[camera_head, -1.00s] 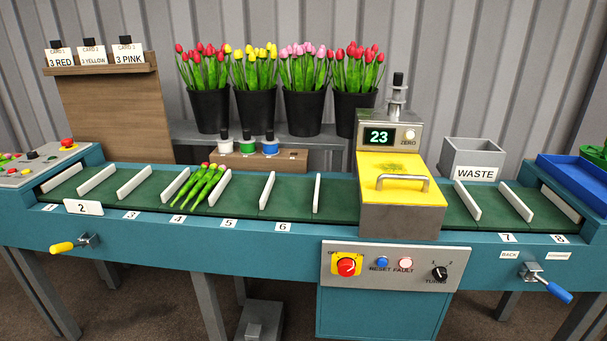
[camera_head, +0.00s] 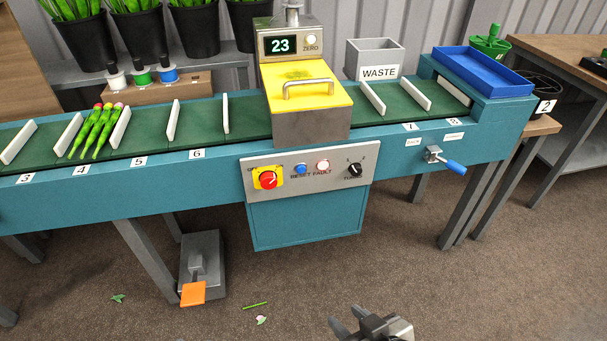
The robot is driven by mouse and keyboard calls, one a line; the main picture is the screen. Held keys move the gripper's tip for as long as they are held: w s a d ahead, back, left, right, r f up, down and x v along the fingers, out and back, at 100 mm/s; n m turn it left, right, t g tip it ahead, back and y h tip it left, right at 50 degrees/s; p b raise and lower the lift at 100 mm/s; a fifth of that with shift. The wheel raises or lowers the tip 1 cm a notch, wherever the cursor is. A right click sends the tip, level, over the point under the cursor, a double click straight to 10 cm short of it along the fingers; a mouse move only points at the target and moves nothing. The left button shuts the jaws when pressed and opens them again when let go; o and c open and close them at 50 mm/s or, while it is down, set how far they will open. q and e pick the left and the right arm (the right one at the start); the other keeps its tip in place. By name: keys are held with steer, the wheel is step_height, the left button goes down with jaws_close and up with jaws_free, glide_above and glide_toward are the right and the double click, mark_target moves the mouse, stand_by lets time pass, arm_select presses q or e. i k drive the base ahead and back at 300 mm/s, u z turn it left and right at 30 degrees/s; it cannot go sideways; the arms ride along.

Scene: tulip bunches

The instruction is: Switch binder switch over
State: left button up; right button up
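The binder switch is a red rotary knob (camera_head: 268,180) on a yellow plate, at the left of the grey control panel (camera_head: 342,194) on the front of the machine. Its pointer direction is too small to read surely. Blue reset button (camera_head: 301,169), pale fault lamp (camera_head: 322,166) and black knob (camera_head: 354,170) sit to its right. Above stands the binder with its yellow cover (camera_head: 306,90) closed and a display (camera_head: 284,45) reading 23. My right gripper (camera_head: 347,319) is at the bottom edge, open and empty, well below and right of the switch. My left gripper is out of view.
A tulip bunch (camera_head: 96,132) lies on the green belt (camera_head: 195,125) between white dividers. A lever with a blue handle (camera_head: 455,167) sticks out at the right. A foot pedal with an orange plate (camera_head: 193,293) stands on the floor. The space before the panel is clear.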

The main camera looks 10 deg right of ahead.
mark_target(268, 180)
steer(key=z, duration=0.05)
steer(key=k, duration=0.5)
steer(key=u, duration=0.75)
steer(key=i, duration=1.15)
steer(key=z, duration=0.75)
